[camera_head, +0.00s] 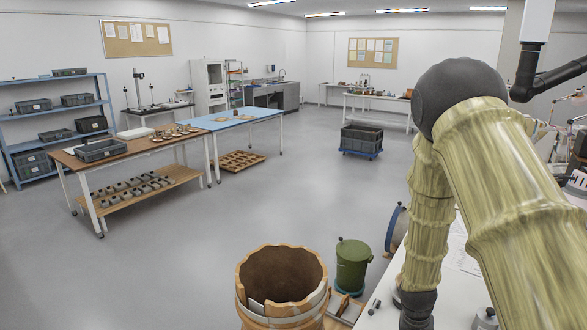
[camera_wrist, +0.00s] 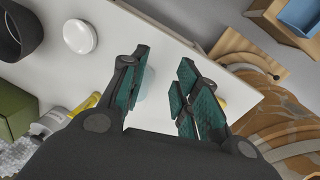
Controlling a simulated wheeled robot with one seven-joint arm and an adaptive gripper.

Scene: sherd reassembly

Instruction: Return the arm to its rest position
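My gripper (camera_wrist: 165,82) shows in the wrist view with its two green-padded fingers apart, and nothing shows gripped between them. A white surface lies beyond the fingers, with a pale, partly hidden thing behind the left finger. My arm (camera_head: 500,170), in pale streaked covers with dark joints, fills the right side of the head view. It is bent, with a dark joint high up. My gripper cannot be made out in the head view.
A white table (camera_head: 455,300) lies beneath my arm. A hooped wooden barrel (camera_head: 258,309) and green canister (camera_head: 352,265) stand left of it. A brown-topped table (camera_head: 130,148), blue-topped table (camera_head: 235,118) and grey crate (camera_head: 362,138) stand farther off. Open floor (camera_head: 300,200) lies between.

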